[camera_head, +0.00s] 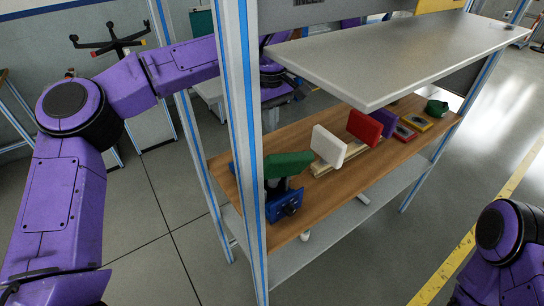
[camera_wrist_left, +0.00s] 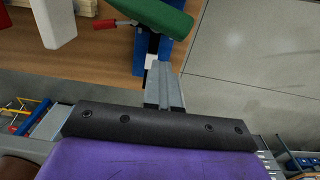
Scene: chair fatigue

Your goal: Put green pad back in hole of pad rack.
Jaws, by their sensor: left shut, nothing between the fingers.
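A green pad (camera_head: 288,165) sits at the near left end of the wooden shelf, on or over a blue device (camera_head: 288,205). It also shows at the top of the left wrist view (camera_wrist_left: 160,13). The wooden pad rack (camera_head: 338,161) lies to its right, with a white pad (camera_head: 328,146) and a red pad (camera_head: 364,127) standing at it. The rack's holes are hard to make out. My left gripper (camera_wrist_left: 163,72) is shut and empty, a little apart from the green pad. Its fingertips are hidden in the head view. My right gripper is out of view.
A blue-edged post (camera_head: 238,130) stands in front of my left arm. A grey upper shelf (camera_head: 390,58) overhangs the wooden shelf (camera_head: 238,187). A purple pad (camera_head: 384,121) and a green round object (camera_head: 437,108) are farther right. The floor in front is clear.

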